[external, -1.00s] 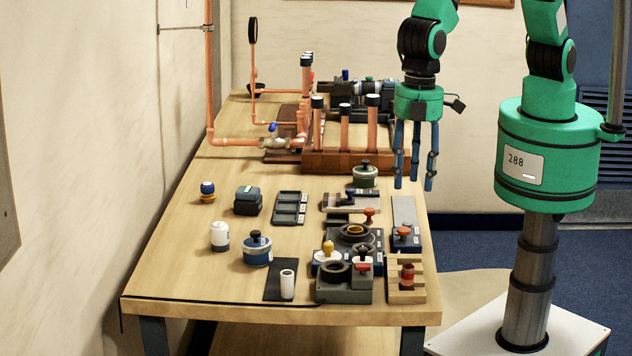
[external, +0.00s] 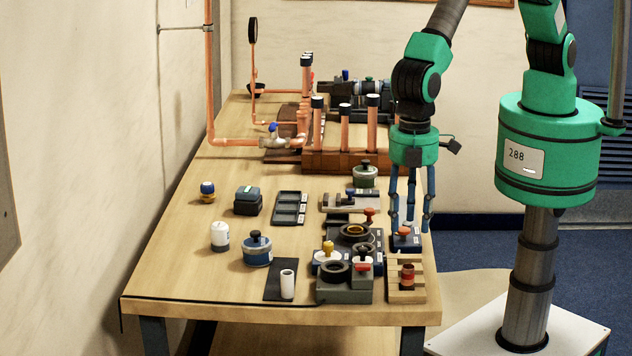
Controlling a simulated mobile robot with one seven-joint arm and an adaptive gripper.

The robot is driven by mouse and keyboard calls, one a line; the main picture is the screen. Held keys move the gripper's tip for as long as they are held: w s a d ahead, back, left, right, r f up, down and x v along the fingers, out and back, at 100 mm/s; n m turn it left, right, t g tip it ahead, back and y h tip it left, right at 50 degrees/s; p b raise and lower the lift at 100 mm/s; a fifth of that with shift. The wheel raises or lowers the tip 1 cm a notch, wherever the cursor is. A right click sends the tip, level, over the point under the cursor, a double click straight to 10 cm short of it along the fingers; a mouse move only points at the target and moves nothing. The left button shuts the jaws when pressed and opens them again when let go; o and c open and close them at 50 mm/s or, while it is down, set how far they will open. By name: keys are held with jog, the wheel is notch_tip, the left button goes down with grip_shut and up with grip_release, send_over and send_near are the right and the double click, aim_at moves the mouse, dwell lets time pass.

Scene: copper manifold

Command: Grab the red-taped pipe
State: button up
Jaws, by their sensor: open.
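A short copper and red banded piece (external: 407,276) stands in a light wooden slatted holder (external: 392,297) at the table's front right corner; it looks like the red-taped pipe, but it is too small to be sure. My gripper (external: 411,226) points down with its blue fingers spread and empty. It hangs over the table's right side, behind the banded piece in this view and apart from it. Its fingertips overlap a dark blue block with an orange-red knob (external: 404,232); I cannot tell whether they touch.
Upright copper pipes with dark and white tops (external: 345,128) stand in a brown wooden rack behind my gripper. Grey fixtures with dark rings (external: 345,290) sit left of the holder. A copper manifold (external: 235,142) runs along the back left.

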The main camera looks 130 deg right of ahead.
aim_at(409, 266)
jog(key=shift+f+p, duration=0.35)
jog(key=shift+f, duration=3.65)
jog(key=shift+a+f+p, duration=0.15)
jog(key=shift+f+p, duration=0.35)
jog(key=shift+f, duration=2.1)
jog(key=shift+c, duration=0.3)
grip_shut()
